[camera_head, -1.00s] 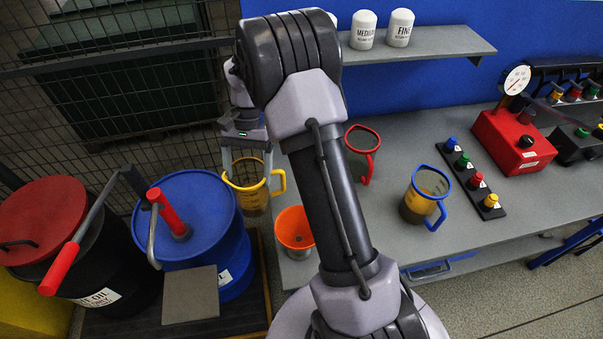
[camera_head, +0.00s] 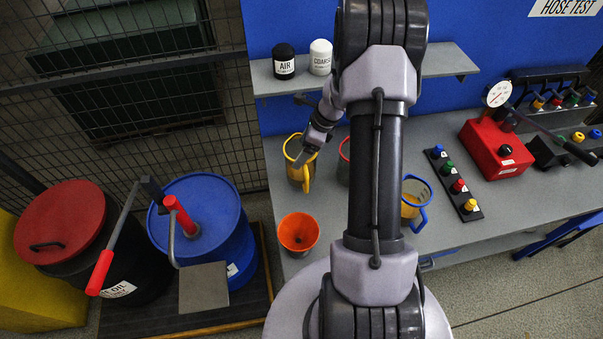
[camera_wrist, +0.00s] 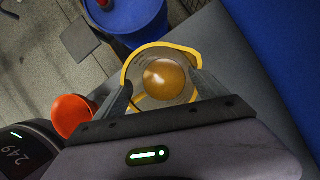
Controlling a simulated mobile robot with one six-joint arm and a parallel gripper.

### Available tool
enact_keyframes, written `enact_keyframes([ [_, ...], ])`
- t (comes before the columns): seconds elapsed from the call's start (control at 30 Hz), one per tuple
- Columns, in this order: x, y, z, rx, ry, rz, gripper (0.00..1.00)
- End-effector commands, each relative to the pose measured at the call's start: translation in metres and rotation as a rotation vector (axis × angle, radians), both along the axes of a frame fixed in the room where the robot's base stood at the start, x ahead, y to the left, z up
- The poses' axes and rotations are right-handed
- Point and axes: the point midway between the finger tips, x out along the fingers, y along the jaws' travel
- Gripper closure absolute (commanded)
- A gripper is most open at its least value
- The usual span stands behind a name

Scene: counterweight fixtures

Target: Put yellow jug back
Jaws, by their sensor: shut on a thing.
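The yellow-rimmed clear jug (camera_head: 294,172) shows at the left end of the grey bench, behind the orange funnel. My gripper (camera_head: 308,154) is shut on it from the back right. In the wrist view the jug (camera_wrist: 166,98) is between the two fingers of my gripper (camera_wrist: 160,84), and amber liquid shows inside. The jug looks roughly upright. I cannot tell whether its base touches the bench. The red-rimmed jug (camera_head: 344,161) stands just to its right, partly hidden by my arm. The blue-rimmed jug (camera_head: 412,200) stands further right, also partly hidden.
The orange funnel (camera_head: 298,232) is at the bench's front left. A blue drum (camera_head: 215,225) with a red-handled pump stands left of the bench. A shelf (camera_head: 440,64) with black and white containers hangs above. A button strip (camera_head: 455,184) and red gauge box (camera_head: 490,150) are right.

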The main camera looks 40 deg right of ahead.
Motion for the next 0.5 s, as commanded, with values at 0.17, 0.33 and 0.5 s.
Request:
enact_keyframes([
  [0.17, 0.000, 0.000, -0.029, -0.001, -0.001, 0.004, 0.91],
  [0.33, 0.000, 0.001, -0.058, 0.001, 0.000, 0.004, 0.91],
  [0.5, 0.001, 0.000, -0.061, -0.002, -0.003, 0.005, 0.91],
])
